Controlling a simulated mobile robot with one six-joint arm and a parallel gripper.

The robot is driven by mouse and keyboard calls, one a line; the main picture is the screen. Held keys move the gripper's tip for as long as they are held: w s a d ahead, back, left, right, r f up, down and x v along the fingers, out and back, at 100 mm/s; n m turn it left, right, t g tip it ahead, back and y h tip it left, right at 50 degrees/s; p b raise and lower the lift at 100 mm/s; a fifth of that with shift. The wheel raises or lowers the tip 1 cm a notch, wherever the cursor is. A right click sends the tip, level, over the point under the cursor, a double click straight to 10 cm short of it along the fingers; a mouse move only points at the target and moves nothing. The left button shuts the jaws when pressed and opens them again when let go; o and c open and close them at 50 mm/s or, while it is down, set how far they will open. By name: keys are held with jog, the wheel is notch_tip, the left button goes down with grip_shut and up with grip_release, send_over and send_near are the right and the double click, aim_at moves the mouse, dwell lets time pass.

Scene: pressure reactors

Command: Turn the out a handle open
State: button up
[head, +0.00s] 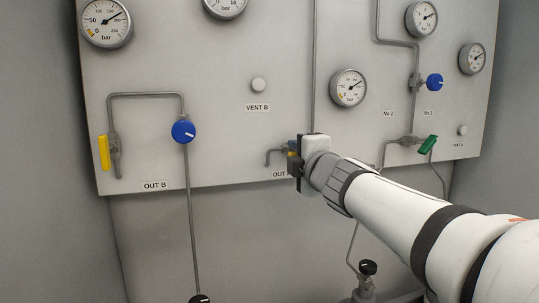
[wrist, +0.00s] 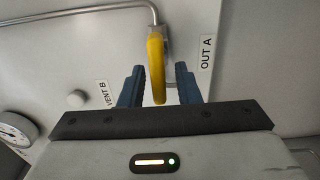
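The yellow out A handle (wrist: 157,62) is in the upper middle of the wrist view, beside the OUT A label (wrist: 206,52). My gripper (wrist: 161,80) is open, with its two blue fingers on either side of the handle's lower end. A gap shows between the handle and each finger, so it is not clamped. In the head view my gripper (head: 293,148) is at the panel's lower middle, and it hides most of the handle and part of the OUT A label.
The grey panel carries gauges (head: 348,88), pipes and a VENT B knob (head: 258,85). To the left are a blue knob (head: 184,131) and the yellow OUT B handle (head: 103,153). To the right are a green handle (head: 428,144) and a blue knob (head: 434,82).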

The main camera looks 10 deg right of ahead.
jog(key=shift+o, duration=0.3)
jog(key=s+d+p, duration=0.1)
jog(key=s+p, duration=0.1)
jog(key=s, duration=0.5)
jog(key=shift+s+d, duration=0.3)
jog(key=shift+s, duration=0.05)
